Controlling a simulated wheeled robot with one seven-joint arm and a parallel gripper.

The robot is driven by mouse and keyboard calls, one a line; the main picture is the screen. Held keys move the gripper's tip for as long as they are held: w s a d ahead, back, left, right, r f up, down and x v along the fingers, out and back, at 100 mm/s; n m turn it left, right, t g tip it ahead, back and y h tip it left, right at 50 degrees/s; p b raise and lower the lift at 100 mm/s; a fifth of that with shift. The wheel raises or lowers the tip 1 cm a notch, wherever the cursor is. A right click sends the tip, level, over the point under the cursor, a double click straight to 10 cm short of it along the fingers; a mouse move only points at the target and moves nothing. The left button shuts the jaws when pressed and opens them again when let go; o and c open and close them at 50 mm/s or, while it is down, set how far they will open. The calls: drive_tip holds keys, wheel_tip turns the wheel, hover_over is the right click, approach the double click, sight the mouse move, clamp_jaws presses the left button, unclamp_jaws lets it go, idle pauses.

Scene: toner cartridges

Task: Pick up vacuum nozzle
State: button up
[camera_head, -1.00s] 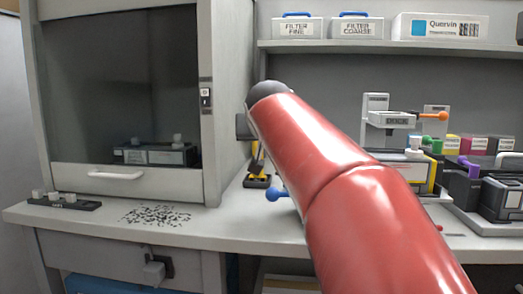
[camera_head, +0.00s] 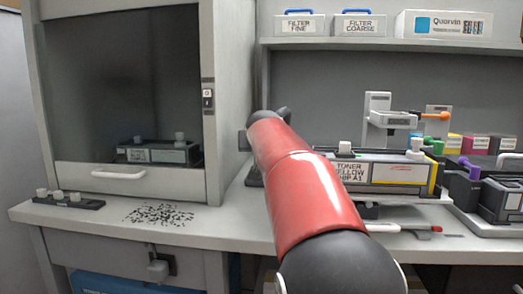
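My red arm reaches from the bottom middle up towards the back of the bench, just right of the fume cabinet. Its far end lies near the cabinet's right side wall, and my gripper is hidden behind it. I cannot make out a vacuum nozzle for certain. A small dark piece, seen only in part, shows left of my arm above the bench, and another dark piece lies lower, near the bench top. I cannot tell whether either belongs to the nozzle.
The cabinet (camera_head: 215,120) stands left, with dark powder (camera_head: 160,214) on the bench before it. A yellow-labelled toner cartridge (camera_head: 398,173) stands right of my arm. More cartridges (camera_head: 505,190) stand farther right. A shelf (camera_head: 390,45) with filter boxes runs above.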

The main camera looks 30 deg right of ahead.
drive_tip(key=c, duration=1)
drive_tip(key=shift+c, duration=0.2)
drive_tip(key=shift+r, duration=0.2)
